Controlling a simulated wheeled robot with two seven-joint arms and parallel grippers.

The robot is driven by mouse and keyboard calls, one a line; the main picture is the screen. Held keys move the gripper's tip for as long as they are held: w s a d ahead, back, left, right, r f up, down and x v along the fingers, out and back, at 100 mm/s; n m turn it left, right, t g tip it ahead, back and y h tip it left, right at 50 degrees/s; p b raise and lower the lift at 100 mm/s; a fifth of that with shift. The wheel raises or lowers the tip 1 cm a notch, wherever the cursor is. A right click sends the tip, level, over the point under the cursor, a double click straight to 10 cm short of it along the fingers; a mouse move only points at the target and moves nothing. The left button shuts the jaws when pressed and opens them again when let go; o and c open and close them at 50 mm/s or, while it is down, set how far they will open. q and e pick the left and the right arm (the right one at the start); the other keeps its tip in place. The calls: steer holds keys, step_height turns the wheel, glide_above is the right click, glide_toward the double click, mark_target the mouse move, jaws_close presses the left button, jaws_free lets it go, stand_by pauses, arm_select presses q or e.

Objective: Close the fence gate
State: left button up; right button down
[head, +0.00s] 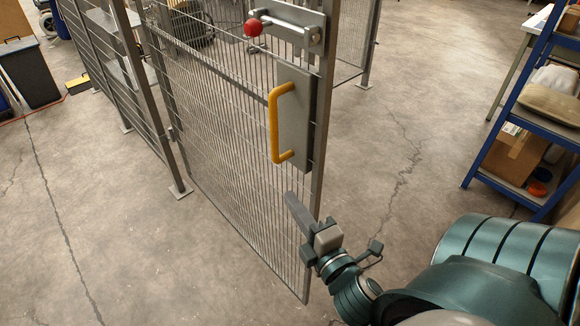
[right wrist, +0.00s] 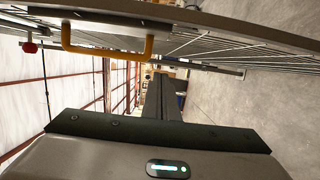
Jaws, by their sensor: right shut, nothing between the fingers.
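The wire-mesh fence gate (head: 225,130) stands swung out from the fence in the head view, its free edge toward me. A yellow handle (head: 275,122) is mounted on a grey plate near that edge. A latch with a red knob (head: 253,27) sits above it. My right gripper (head: 292,205) is shut and empty, below the handle and close to the gate's lower free edge; I cannot tell whether it touches the mesh. In the right wrist view the shut fingers (right wrist: 161,98) point ahead, with the yellow handle (right wrist: 105,48) at upper left. My left gripper is out of view.
Fence panels (head: 110,65) run along the left, with a post foot (head: 181,190) on the floor. A blue shelf (head: 530,125) with boxes and sacks stands at right. A dark bin (head: 30,72) is at far left. The concrete floor left of the gate is clear.

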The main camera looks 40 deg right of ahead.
mark_target(288, 168)
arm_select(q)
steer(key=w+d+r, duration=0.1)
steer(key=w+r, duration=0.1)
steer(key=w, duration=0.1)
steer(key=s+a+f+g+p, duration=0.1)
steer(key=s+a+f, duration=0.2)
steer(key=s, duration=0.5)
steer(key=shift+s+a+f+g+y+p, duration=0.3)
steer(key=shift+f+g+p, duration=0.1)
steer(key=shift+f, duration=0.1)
arm_select(e)
steer(key=w+d, duration=0.2)
steer(key=w, duration=0.1)
steer(key=w+d, duration=0.2)
steer(key=w, duration=0.1)
steer(key=w+d, duration=0.2)
steer(key=w, duration=0.2)
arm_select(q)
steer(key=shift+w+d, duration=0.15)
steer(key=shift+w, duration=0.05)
arm_select(e)
steer(key=shift+s+d, duration=0.1)
